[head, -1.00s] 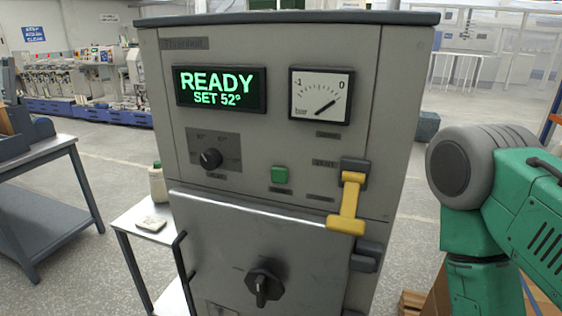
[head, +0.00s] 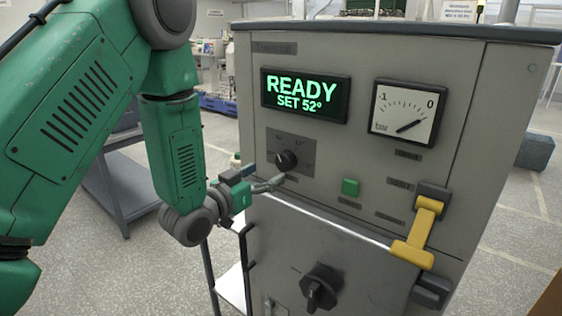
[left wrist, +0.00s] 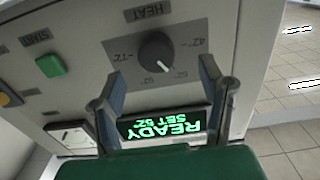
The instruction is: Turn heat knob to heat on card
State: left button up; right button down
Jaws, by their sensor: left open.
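The heat knob (head: 286,160) is a round black knob on a dark plate, below the green display (head: 305,95) reading READY, SET 52°. In the left wrist view the heat knob (left wrist: 155,53) shows upside down, with HEAT lettering and degree marks around it; its exact pointing is hard to read. My left gripper (head: 267,178) is just in front of the knob, a little below and left of it. Its fingers (left wrist: 162,68) are apart and empty, with the knob framed between them. No card can be made out. My right gripper is out of view.
Right of the knob are a green button (head: 350,187) and a yellow vent lever (head: 420,232). A black door knob (head: 321,287) and a steel ledge lie below. A gauge (head: 407,112) is at upper right. A grey bench (head: 119,185) stands behind my arm.

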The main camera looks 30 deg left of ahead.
aim_at(283, 165)
pick_arm(q)
jog(key=w, duration=0.1)
jog(key=w+d, duration=0.1)
jog(key=w, duration=0.1)
jog(key=w+d+p, duration=0.1)
jog(key=w, duration=0.1)
jog(key=shift+w+r, duration=0.15)
jog(key=shift+r, duration=0.1)
jog(key=shift+w+a+f, duration=0.1)
jog(key=shift+w+a, duration=0.2)
jog(key=shift+w, duration=0.05)
jog(key=shift+a+f, duration=0.15)
jog(key=shift+a, duration=0.45)
jog(key=shift+c, duration=0.8)
jog(key=c, duration=0.7)
jog(key=shift+d, duration=0.3)
jog(key=shift+c, duration=1.4)
jog(key=shift+d+r, duration=0.2)
jog(key=shift+d, duration=0.1)
